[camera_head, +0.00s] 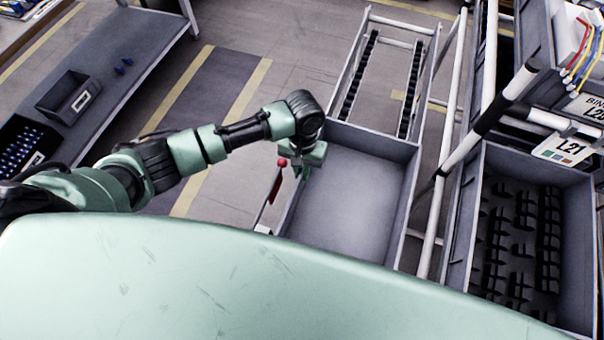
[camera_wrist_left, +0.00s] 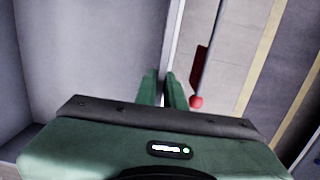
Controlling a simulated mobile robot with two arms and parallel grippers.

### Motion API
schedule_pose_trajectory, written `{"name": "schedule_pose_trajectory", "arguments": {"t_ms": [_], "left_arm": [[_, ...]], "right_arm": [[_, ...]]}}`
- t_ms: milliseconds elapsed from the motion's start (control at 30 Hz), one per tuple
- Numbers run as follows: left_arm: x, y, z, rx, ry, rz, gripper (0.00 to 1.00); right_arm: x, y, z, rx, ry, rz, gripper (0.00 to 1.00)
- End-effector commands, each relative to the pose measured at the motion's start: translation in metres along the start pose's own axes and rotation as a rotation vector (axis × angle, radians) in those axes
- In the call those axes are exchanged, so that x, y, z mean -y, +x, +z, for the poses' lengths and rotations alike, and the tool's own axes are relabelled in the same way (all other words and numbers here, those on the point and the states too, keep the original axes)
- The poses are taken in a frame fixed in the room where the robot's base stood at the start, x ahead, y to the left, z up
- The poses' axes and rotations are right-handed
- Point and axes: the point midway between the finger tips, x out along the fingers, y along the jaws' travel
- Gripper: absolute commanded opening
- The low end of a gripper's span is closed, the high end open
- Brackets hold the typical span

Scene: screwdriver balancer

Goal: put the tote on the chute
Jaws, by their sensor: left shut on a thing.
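The grey, empty tote (camera_head: 345,205) is at the centre right of the head view. Its near end is hidden behind my own body. The chute (camera_head: 360,75), a pale frame with two black roller tracks, lies just beyond the tote's far end. I cannot tell whether the tote touches it or rests on it. My left gripper (camera_head: 302,165) is shut on the tote's left rim, near the far left corner. In the left wrist view its two fingers (camera_wrist_left: 162,92) straddle the thin tote wall (camera_wrist_left: 171,45). My right gripper is not in view.
A red ball-ended lever (camera_head: 282,162) stands just left of the tote, close to my left gripper. A rack with pale posts and a dark bin (camera_head: 530,240) of black parts is on the right. A grey bench (camera_head: 115,60) with small bins is at the left.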

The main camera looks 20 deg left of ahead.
Motion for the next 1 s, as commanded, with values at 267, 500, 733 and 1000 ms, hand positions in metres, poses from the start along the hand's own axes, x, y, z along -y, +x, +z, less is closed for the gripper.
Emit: {"name": "schedule_pose_trajectory", "arguments": {"t_ms": [267, 500, 733, 1000], "left_arm": [[-0.001, 0.021, -0.002, -0.002, 0.001, 0.004, 0.0], [0.0, 0.023, -0.001, 0.001, 0.0, 0.0, 0.15], [0.0, 0.023, -0.001, 0.0, 0.0, 0.0, 0.31], [0.0, 0.013, -0.002, -0.001, 0.001, 0.001, 0.31]], "right_arm": [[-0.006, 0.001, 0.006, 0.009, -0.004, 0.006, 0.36], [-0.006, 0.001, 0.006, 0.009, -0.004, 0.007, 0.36], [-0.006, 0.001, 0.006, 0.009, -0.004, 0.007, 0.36], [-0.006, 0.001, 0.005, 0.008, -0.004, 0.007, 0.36]]}}
